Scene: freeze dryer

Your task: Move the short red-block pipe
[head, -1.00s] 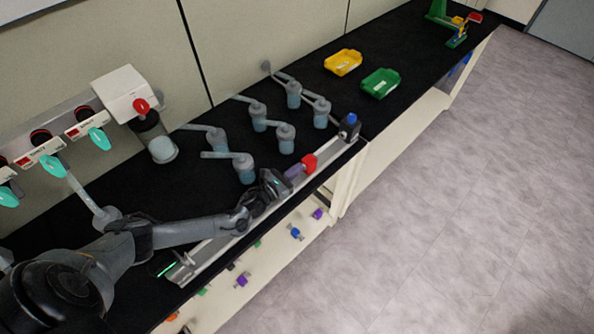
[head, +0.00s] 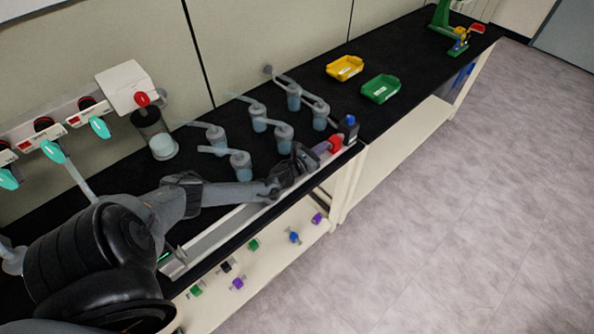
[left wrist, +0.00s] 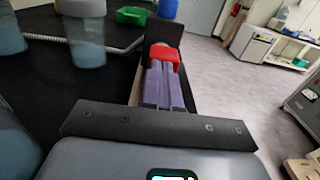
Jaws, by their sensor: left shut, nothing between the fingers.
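The red block (head: 335,144) of the short pipe sits on the long pale rail (head: 205,246) at the counter's front edge, close to its far end. My left gripper (head: 323,149) is shut and empty, low over the rail, with its purple fingers directly behind the block. In the left wrist view the closed fingers (left wrist: 164,72) point at the red block (left wrist: 165,54), and the tips look to be against it. The pipe part itself is hidden or too small to make out. My right gripper is in neither view.
A black block with a blue top (head: 349,130) stands at the rail's far end. Several grey flasks (head: 241,165) stand left of the arm. A yellow bin (head: 345,68) and a green bin (head: 381,88) lie farther back. Small coloured pieces lie on the shelf below (head: 272,262).

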